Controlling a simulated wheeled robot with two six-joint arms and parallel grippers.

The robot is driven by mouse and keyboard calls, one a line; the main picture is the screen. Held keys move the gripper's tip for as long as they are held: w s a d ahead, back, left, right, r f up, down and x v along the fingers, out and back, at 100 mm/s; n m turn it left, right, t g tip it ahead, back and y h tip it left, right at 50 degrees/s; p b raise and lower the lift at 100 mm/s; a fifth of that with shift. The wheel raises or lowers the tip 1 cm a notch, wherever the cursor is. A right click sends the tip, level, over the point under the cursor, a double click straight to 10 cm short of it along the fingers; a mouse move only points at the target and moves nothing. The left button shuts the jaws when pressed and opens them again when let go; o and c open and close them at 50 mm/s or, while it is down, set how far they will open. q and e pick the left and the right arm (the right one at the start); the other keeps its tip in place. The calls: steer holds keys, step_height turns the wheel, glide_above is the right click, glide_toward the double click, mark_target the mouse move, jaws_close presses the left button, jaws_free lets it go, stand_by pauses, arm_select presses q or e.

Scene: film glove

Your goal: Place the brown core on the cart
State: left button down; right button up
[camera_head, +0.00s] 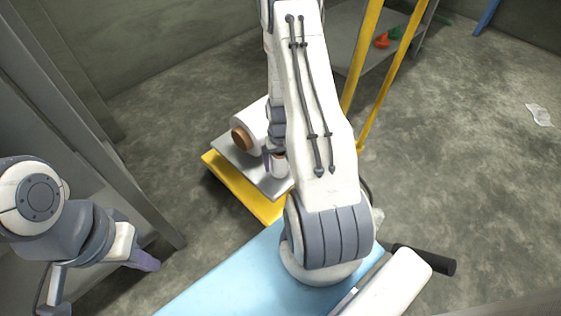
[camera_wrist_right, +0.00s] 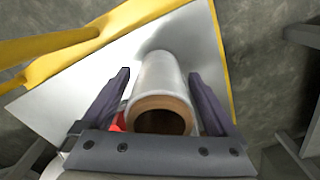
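The cart (camera_head: 236,186) has a yellow edge and a grey top, and its grey top (camera_wrist_right: 75,85) fills much of the right wrist view. A small pale roll (camera_head: 280,167) stands on it. In the right wrist view this roll shows from above, its hollow brown core (camera_wrist_right: 160,115) facing the camera. My right gripper (camera_wrist_right: 160,75) has its fingers on either side of the roll, with narrow gaps visible. In the head view it is largely hidden behind my right arm. My left gripper (camera_head: 145,261) is far left of the cart, holding nothing visible; its finger gap is unclear.
A large white roll (camera_head: 256,121) with a brown end lies on the cart beside the small roll. Yellow posts (camera_head: 362,55) rise behind. A light blue surface (camera_head: 220,279) is in front. A red object (camera_wrist_right: 118,122) shows beside the gripper. The floor at right is mostly clear.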

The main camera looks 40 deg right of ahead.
step_height(320, 180, up, 13)
steer(key=p, duration=0.7)
steer(key=w+a+r+n, duration=0.2)
steer(key=a+r+n, duration=0.1)
steer(key=a+r, duration=0.65)
steer(key=s+a+r+n, duration=0.2)
steer(key=a, duration=0.4)
steer(key=s+a+r+n, duration=0.1)
steer(key=a+r, duration=0.2)
steer(key=a, duration=0.3)
steer(key=s+a+r+n, duration=0.3)
steer(key=s+a, duration=0.1)
steer(key=s, duration=0.3)
steer(key=s+a+r+n+y, duration=0.1)
steer(key=s+a+r+n, duration=0.2)
steer(key=s, duration=0.5)
steer(key=shift+s+a+r, duration=0.15)
steer(key=shift+a+r, duration=0.35)
steer(key=shift+a, duration=0.6)
